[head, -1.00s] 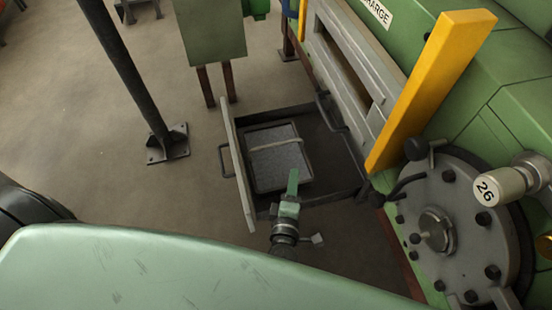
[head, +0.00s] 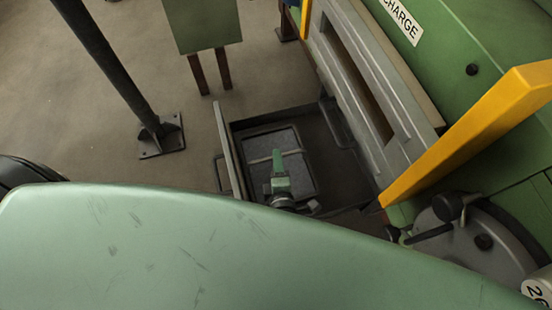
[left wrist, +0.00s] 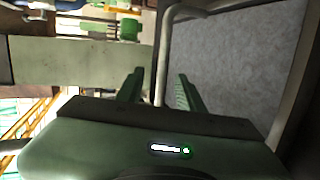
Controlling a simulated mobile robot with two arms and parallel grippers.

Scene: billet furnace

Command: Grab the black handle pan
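The pan (head: 292,138) is a dark, rounded rectangular container with a grey surface inside and a pale bar across it, in the head view. It sits in a larger dark open tray (head: 330,185) beside the furnace. My left gripper (head: 278,158) is over the pan, its fingers near the bar. In the left wrist view, the left gripper (left wrist: 158,90) is open, with its fingers apart. A pale rounded bar or rim (left wrist: 163,60) passes between the fingers; contact is not clear. The grey surface (left wrist: 235,55) lies to its right. My right gripper is not in view.
A pale upright plate (head: 228,150) edges the tray's left side. The grey furnace front (head: 375,90) and yellow bar (head: 465,135) stand to the right. A black post (head: 105,60) and a green box on legs (head: 202,25) stand left and behind. The floor between them is clear.

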